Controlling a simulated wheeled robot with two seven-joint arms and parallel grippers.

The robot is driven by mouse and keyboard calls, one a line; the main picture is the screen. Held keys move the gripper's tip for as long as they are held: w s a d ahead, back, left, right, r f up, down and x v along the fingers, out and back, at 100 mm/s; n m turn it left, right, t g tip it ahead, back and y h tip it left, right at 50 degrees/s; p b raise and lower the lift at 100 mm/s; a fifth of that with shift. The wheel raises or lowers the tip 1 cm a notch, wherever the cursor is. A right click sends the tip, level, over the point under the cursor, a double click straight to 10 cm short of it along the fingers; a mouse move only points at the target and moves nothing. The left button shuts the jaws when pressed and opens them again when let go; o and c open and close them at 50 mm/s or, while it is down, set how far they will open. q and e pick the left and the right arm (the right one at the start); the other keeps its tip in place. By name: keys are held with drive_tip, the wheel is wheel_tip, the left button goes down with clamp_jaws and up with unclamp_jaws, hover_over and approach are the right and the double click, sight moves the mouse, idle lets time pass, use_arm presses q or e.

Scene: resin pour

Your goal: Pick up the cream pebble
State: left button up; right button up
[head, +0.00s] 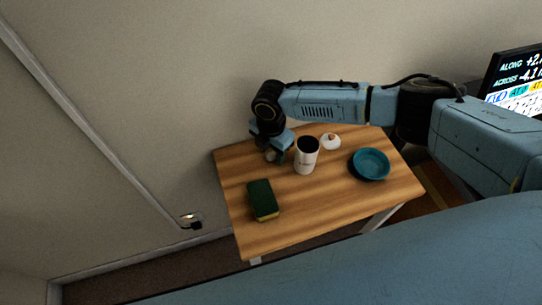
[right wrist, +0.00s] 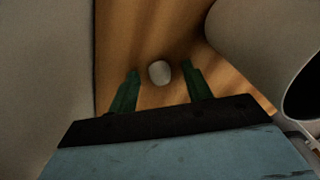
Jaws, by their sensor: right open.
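The cream pebble (right wrist: 159,72) lies on the wooden table (right wrist: 145,35). In the right wrist view it sits just ahead of and between the two green fingertips, with a gap to each side. My right gripper (right wrist: 161,74) is open and empty, pointing down at the pebble. In the head view my right gripper (head: 276,153) is low over the table's back left part, and a small pale patch under it is too small to make out surely. My left gripper is not in view.
A white cup (head: 305,162) with a dark inside stands close right of the gripper. Behind it is a small white rounded object (head: 330,142). A teal bowl (head: 370,164) is at the right, a green sponge (head: 262,200) at the front left. A wall is close behind.

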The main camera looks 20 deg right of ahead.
drive_tip(key=c, duration=1.1)
drive_tip(key=shift+o, duration=0.2)
